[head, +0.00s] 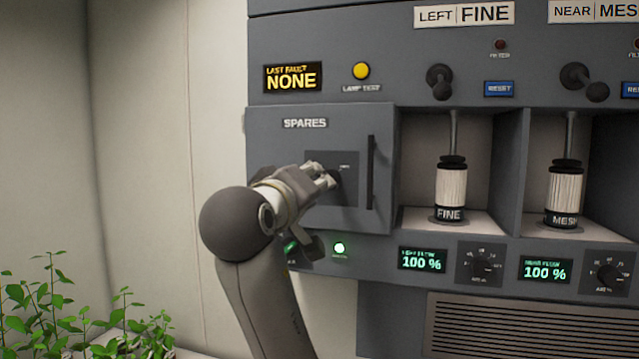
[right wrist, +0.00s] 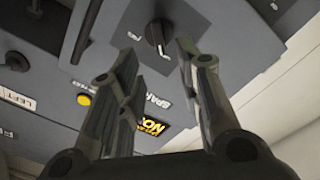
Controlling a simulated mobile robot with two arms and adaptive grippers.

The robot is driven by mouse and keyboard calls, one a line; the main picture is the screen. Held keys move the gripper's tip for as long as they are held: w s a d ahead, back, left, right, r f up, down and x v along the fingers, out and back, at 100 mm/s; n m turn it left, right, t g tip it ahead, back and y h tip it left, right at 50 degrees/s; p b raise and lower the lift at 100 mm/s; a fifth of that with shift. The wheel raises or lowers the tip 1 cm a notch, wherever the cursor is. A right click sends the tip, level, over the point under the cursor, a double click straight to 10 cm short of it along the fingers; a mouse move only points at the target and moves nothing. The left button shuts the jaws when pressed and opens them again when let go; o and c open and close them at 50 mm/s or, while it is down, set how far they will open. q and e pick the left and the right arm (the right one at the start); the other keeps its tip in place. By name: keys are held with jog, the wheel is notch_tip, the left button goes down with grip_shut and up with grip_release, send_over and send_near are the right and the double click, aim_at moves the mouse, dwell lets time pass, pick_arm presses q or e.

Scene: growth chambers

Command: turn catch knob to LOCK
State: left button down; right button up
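The catch knob (head: 336,178) is a small dark knob on a dark square plate on the SPARES door (head: 290,140). My right gripper (head: 322,174) is at its left in the head view and partly hides it. In the right wrist view, the black knob (right wrist: 157,34) lies just beyond and between the fingertips of the right gripper (right wrist: 162,65). The fingers are apart, with a gap around the knob. A pale line on the knob points toward a small label; the lettering is too small to read. My left gripper is not in view.
A vertical handle (head: 371,172) stands on the door's right side. To the right are open bays with a FINE canister (head: 451,190) and a MESH canister (head: 565,192). A yellow lamp button (head: 361,71) is above. Green plants (head: 80,320) are at lower left.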

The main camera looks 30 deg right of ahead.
jog(key=v, duration=0.4)
dwell(0.4)
